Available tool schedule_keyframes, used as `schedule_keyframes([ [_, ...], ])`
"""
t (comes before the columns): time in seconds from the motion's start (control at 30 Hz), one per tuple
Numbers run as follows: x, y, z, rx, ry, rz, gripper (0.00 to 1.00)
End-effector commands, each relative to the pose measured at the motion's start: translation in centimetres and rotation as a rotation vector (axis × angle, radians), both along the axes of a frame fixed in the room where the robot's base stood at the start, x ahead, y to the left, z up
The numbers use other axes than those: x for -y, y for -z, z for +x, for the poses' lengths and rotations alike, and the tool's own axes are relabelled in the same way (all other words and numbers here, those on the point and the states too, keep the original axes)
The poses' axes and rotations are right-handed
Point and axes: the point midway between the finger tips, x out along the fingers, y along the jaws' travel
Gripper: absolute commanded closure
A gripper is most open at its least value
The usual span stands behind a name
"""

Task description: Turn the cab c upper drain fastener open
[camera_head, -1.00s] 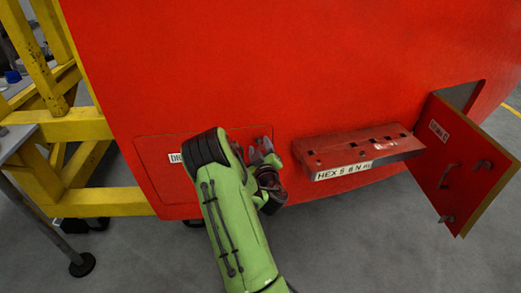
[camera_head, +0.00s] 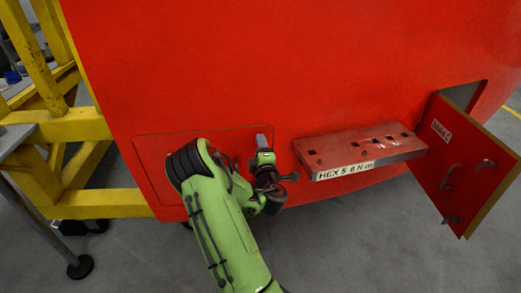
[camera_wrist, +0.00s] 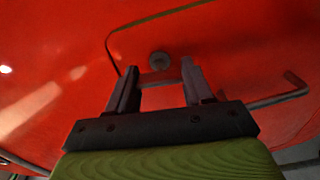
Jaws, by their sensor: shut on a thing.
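The red drain panel (camera_head: 158,158) is closed flush in the red nosecone wall, and my arm hides much of it. My gripper (camera_head: 263,141) is at the panel's upper right corner, its fingers pointing at the wall. In the wrist view the two dark fingers of my gripper (camera_wrist: 160,78) stand apart with a reddish bar between their tips. A round grey fastener (camera_wrist: 158,60) shows just beyond the tips, near the panel's rounded corner.
A red tool shelf (camera_head: 360,150) with a "HEX" label juts out right of my gripper. An open red door (camera_head: 460,165) with handles stands farther right. Yellow framing (camera_head: 70,127) is at left. A grey L-shaped bar (camera_wrist: 270,99) shows at right in the wrist view.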

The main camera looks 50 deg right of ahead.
Motion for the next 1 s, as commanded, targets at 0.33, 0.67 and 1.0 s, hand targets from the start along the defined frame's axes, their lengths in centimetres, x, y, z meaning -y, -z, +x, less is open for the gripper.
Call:
schedule_keyframes([
  [0.33,-0.11,0.09,0.12,-0.07,-0.004,-0.07,0.79],
  [0.67,-0.11,0.1,0.1,-0.077,-0.004,-0.078,0.79],
  [1.0,-0.06,0.09,0.06,-0.076,-0.002,-0.077,0.23],
])
